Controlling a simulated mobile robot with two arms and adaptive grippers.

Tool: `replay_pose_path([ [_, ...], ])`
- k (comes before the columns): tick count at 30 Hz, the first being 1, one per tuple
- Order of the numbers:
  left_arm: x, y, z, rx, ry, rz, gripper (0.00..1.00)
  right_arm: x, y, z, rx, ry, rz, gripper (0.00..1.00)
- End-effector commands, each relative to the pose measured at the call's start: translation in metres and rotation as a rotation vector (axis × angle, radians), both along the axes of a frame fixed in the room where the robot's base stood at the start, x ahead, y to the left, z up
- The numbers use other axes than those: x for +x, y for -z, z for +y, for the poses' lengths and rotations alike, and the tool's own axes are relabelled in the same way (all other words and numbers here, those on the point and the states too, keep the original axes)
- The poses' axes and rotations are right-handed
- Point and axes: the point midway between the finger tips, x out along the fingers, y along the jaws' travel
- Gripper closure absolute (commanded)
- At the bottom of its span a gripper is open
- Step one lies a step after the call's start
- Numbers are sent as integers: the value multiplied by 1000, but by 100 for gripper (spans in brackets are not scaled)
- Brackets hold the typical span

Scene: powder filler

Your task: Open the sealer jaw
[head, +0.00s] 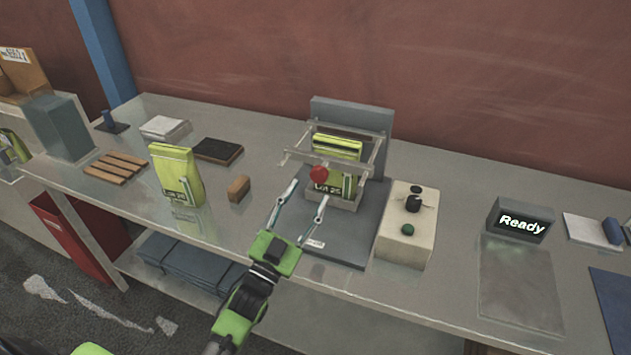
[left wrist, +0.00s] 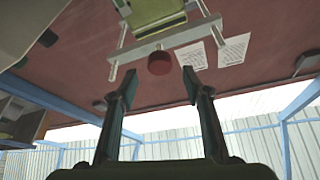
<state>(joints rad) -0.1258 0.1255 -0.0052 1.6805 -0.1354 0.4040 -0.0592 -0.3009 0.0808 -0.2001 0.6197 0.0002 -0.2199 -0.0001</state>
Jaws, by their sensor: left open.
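The sealer (head: 350,218) is a dark grey base with an upright back plate on the table. Its jaw (head: 345,161) is a light metal frame with a red knob (head: 318,174) at the front. A green pouch (head: 338,147) stands upright in the sealer behind the jaw bar. My left gripper (head: 304,190) is open and empty in front of the red knob, its fingers pointing toward it. In the left wrist view the red knob (left wrist: 160,63) lies ahead between the open fingertips, apart from them. My right gripper is not in view.
A control box (head: 406,222) with dark knobs and a green button stands right of the sealer. Another green pouch (head: 176,175) and a brown block (head: 239,188) stand left. A display (head: 520,219) reads "Ready". The table's front edge is near my arm.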

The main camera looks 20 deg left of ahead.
Motion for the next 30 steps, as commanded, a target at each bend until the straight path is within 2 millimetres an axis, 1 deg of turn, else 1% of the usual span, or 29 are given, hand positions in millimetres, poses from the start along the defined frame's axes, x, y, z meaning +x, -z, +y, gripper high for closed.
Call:
replay_pose_path([
  [1,-11,5,2,1,0,3,56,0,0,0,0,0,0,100],
  [4,-28,12,3,1,0,3,56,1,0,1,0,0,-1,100],
  [6,-38,15,4,1,0,1,56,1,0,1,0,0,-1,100],
  [10,-48,19,6,1,0,0,56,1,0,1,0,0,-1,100],
  [15,-52,19,7,1,0,-2,56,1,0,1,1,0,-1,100],
  [27,-51,20,6,0,0,1,56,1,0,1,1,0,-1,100],
  [30,-50,24,6,-4,-6,34,56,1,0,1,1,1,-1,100],
])
